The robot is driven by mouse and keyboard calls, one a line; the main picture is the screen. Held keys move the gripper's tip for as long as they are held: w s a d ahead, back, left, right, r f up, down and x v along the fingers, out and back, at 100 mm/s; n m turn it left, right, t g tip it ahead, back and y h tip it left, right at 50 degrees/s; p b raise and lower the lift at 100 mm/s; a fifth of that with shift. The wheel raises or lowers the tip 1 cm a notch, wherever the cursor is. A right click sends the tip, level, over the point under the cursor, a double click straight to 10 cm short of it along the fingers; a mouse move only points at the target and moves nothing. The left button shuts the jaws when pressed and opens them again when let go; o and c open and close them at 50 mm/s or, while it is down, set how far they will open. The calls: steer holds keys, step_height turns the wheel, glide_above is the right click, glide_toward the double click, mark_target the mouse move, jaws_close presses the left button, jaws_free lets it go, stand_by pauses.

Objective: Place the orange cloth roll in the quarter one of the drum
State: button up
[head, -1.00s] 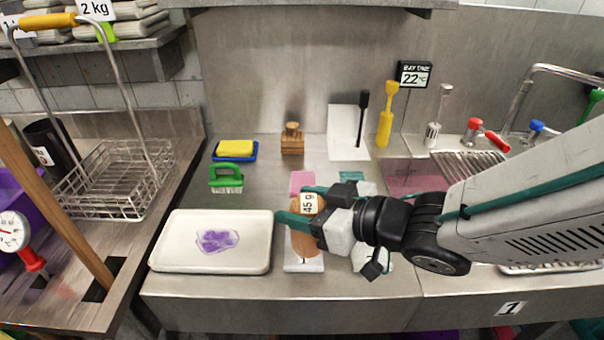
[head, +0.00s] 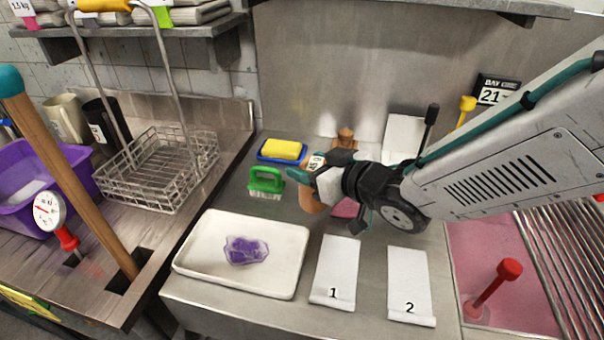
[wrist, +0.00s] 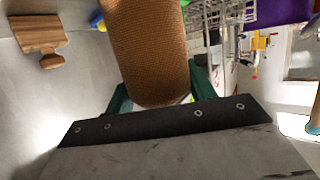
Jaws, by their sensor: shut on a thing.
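An orange-brown cloth roll (head: 312,203) with a white tag is in my gripper (head: 306,177), raised above the counter behind the white tray. In the wrist view the roll (wrist: 148,48) fills the upper middle, between the green fingers of my gripper (wrist: 155,98). The fingers are shut on it. In the head view, my gripper and the tag hide part of the roll. I cannot make out a drum or its quarters in either view.
A white tray (head: 200,268) holds a purple piece (head: 246,250). White slips marked 1 (head: 337,265) and 2 (head: 408,280) lie bare. Nearby are a green brush (head: 266,181), a wire basket (head: 155,190), a wooden pole (head: 70,180) and a purple tub (head: 25,200).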

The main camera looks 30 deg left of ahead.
steer(key=shift+w+a+f, duration=0.15)
steer(key=shift+w+a, duration=0.05)
steer(key=shift+a, duration=0.2)
steer(key=shift+f, duration=1.65)
steer(key=shift+f, duration=0.1)
steer(key=o, duration=1.1)
steer(key=shift+c, duration=0.2)
steer(key=v, duration=1.2)
